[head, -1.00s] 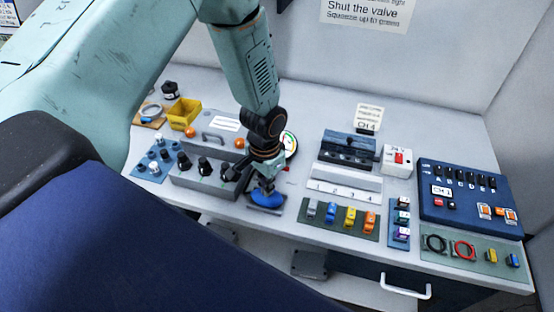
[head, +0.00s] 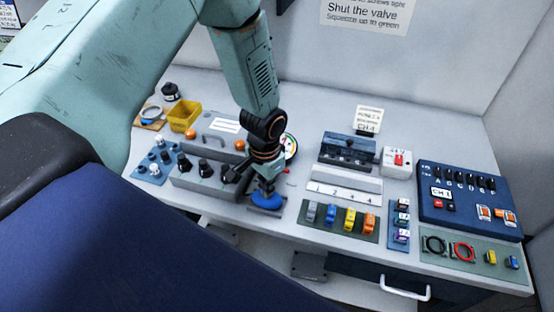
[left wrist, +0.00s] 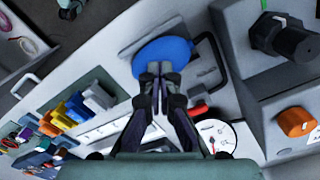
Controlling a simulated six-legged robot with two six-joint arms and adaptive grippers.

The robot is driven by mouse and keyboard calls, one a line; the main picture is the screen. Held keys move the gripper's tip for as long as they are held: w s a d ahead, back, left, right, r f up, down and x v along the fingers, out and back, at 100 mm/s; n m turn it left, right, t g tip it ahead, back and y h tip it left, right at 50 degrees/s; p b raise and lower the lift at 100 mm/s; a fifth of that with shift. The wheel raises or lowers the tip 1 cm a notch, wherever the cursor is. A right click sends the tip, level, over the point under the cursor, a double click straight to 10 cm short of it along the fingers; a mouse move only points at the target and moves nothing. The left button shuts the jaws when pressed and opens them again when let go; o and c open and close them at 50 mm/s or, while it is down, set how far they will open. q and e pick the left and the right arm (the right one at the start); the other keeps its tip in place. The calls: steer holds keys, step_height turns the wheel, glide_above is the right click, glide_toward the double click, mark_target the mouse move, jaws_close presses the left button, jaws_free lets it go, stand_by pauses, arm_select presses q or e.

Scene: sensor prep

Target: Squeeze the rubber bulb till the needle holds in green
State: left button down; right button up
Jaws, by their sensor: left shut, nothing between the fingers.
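The blue rubber bulb (head: 267,203) sits on a small pad at the bench's front edge. It also shows in the left wrist view (left wrist: 172,50). My left gripper (head: 266,188) is directly above it, pointing down. Its fingers (left wrist: 158,70) are shut together with nothing between them, and the tips seem to touch the bulb's top. The round white gauge (head: 291,146) stands behind the gripper, partly hidden by my wrist. The gauge also shows in the left wrist view (left wrist: 217,134), where its needle position is too small to read surely. My right gripper is out of view.
A grey box with black knobs (head: 204,172) stands left of the bulb. To the right are a tray of coloured connectors (head: 338,230) and a blue panel (head: 470,203). A yellow bin (head: 184,116) stands at back left. A sign hangs on the wall.

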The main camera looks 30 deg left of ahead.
arm_select(q)
steer(key=shift+r+p, duration=2.8)
steer(key=shift+r, duration=0.45)
steer(key=shift+f, duration=0.1)
steer(key=shift+w+d+f+n+t+h, duration=0.15)
steer(key=shift+w+d+n+t, duration=0.1)
steer(key=shift+d+t, duration=0.2)
steer(key=shift+w+d+f+n+t+h, duration=0.15)
steer(key=shift+w+d+n+t, duration=0.1)
steer(key=shift+d+t, duration=0.2)
steer(key=shift+n+t, duration=0.4)
steer(key=shift+n, duration=0.3)
steer(key=s+f+b, duration=0.1)
steer(key=s+f, duration=0.1)
steer(key=s+d+f+b, duration=0.1)
steer(key=s+f+b, duration=0.3)
steer(key=f, duration=0.1)
steer(key=shift+d, duration=0.35)
steer(key=s+f+n+g+b, duration=0.1)
steer(key=s+f+g+b, duration=0.1)
steer(key=s+f+b, duration=1.2)
steer(key=s+f, duration=0.3)
steer(key=s, duration=0.3)
steer(key=shift+d+g, duration=0.15)
steer(key=shift+g, duration=0.15)
